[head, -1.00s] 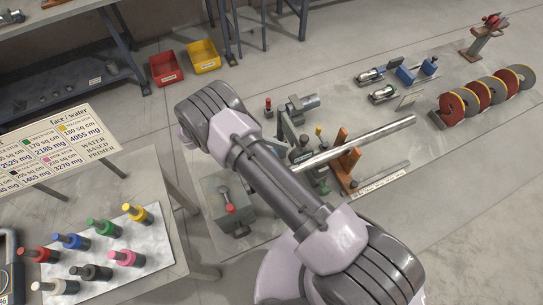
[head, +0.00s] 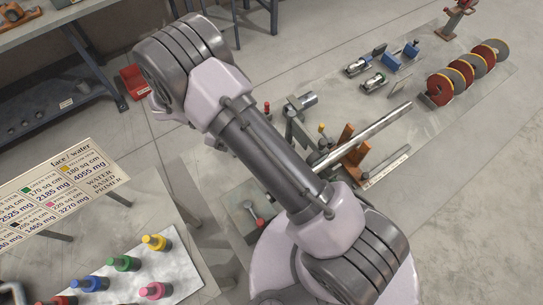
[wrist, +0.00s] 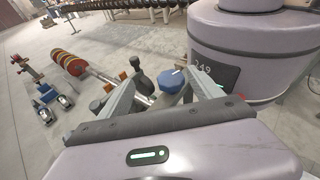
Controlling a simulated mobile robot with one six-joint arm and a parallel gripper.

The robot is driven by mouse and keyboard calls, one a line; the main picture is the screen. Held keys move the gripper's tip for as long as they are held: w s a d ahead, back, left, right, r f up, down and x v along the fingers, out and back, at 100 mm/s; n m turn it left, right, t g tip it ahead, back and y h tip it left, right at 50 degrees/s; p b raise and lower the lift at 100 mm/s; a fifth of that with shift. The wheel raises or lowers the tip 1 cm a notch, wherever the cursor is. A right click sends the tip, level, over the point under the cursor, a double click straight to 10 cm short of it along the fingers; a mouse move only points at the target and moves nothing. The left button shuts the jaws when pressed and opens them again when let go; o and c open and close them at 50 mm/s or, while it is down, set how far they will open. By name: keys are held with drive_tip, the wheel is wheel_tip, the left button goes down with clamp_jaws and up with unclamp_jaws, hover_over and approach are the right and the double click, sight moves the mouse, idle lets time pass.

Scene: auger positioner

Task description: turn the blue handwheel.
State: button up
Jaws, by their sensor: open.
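The blue handwheel (wrist: 172,80) shows in the wrist view as a small faceted blue knob, right of the middle. My gripper (wrist: 160,83) is open, with one grey finger on each side of the picture's middle. The handwheel appears between the fingers, nearer the right one. I see no finger closed on it, and its distance from the fingertips is hard to judge. In the head view my arm hides the gripper, and I cannot make out the handwheel there.
A dark ball-topped lever (wrist: 137,66) stands left of the handwheel. In the head view, an orange bracket (head: 351,146) and a long metal rod (head: 372,132) lie right of my arm. Red and grey discs (head: 440,88) stand farther right. Coloured bottles (head: 124,263) are at lower left.

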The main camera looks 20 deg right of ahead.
wheel_tip(320, 180, up, 11)
drive_tip(key=s+d+m+t+y+p, duration=0.15)
drive_tip(key=m+t+y, duration=0.3)
drive_tip(key=y, duration=0.45)
drive_tip(key=shift+n, duration=0.45)
drive_tip(key=b+x, duration=0.1)
drive_tip(key=x, duration=0.4)
drive_tip(key=b+x, duration=0.1)
drive_tip(key=x, duration=0.5)
drive_tip(key=w+b+x, duration=0.1)
drive_tip(key=x, duration=0.5)
drive_tip(key=shift+f+b, duration=0.15)
drive_tip(key=shift+b, duration=0.2)
drive_tip(key=c, duration=1.4)
drive_tip(key=shift+o, duration=0.2)
drive_tip(key=shift+m, duration=0.3)
